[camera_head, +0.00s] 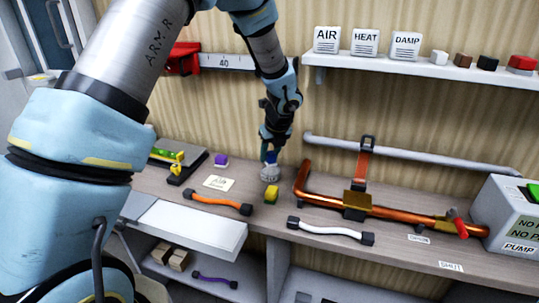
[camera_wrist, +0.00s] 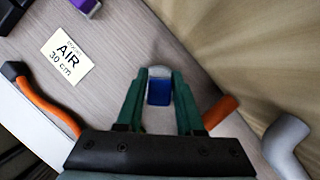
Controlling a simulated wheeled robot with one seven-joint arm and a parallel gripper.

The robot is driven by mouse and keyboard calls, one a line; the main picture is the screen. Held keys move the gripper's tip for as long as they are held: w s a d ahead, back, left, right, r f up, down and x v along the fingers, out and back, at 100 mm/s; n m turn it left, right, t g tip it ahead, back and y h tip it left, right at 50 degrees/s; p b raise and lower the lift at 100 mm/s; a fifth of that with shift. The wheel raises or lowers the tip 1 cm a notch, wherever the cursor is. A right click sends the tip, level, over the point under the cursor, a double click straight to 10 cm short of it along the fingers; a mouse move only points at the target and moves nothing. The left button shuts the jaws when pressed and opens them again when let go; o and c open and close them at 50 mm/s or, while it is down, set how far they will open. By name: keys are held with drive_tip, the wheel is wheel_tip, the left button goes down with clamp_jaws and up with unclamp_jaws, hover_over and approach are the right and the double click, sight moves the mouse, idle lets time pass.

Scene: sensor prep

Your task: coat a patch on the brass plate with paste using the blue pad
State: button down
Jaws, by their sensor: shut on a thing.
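My gripper (camera_head: 270,148) points down over the bench, and its fingers also show in the wrist view (camera_wrist: 159,90). They are shut on the blue pad (camera_wrist: 159,95), whose lower part shows in the head view (camera_head: 271,157). Directly below the pad is a small pale round pot (camera_head: 269,172); its rim peeks out behind the pad in the wrist view (camera_wrist: 156,71). I cannot tell whether the pad touches its contents, and no paste is clearly visible. The brass plate (camera_head: 356,203) sits on the copper pipe, right of my gripper.
An orange-brown hose (camera_head: 218,203) and a white hose (camera_head: 330,230) lie near the bench's front edge. A card reading AIR (camera_head: 219,183) lies left. The grey pump box (camera_head: 510,220) stands right.

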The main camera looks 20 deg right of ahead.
sight(270, 152)
drive_tip(key=shift+r+p, duration=1.95)
drive_tip(key=shift+r, duration=0.4)
drive_tip(key=shift+s+f, duration=0.1)
